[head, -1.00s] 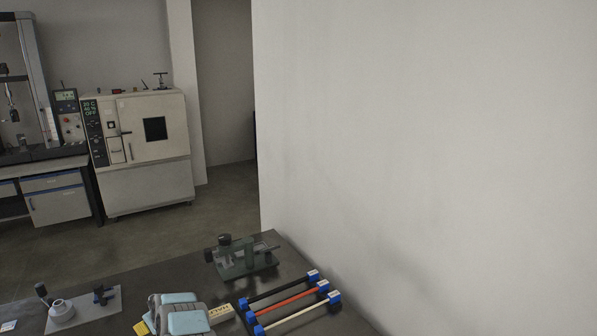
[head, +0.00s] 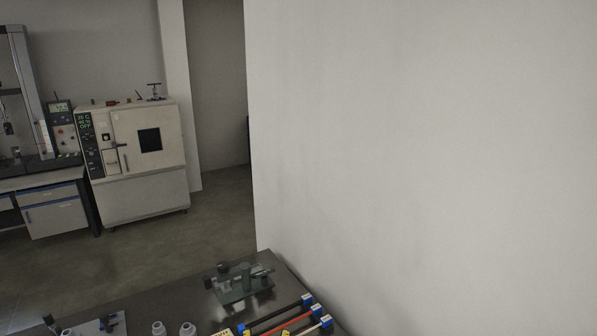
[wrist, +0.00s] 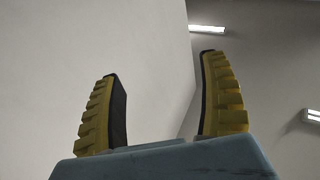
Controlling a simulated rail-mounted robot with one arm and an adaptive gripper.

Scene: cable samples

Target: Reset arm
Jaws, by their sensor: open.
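My gripper (wrist: 160,68) shows in the wrist view with its two yellow, ridged fingers set wide apart. Nothing is between them, and the blue gripper body (wrist: 165,160) shows below. Behind the fingers are only bare walls and lamps. In the head view my gripper is not visible. There the cable samples lie side by side at the bottom edge of the picture: a black one (head: 275,313), a red-orange one (head: 293,324) and a pale one (head: 310,333), with blue end pieces. Their near parts are cut off by the picture's edge.
A green-grey bench device (head: 240,284) stands on the dark table (head: 180,297) beyond the cables. Two small grey pieces (head: 188,329) are at the bottom edge. A plain wall (head: 420,150) borders the table's right. A white oven cabinet (head: 145,160) stands across the floor.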

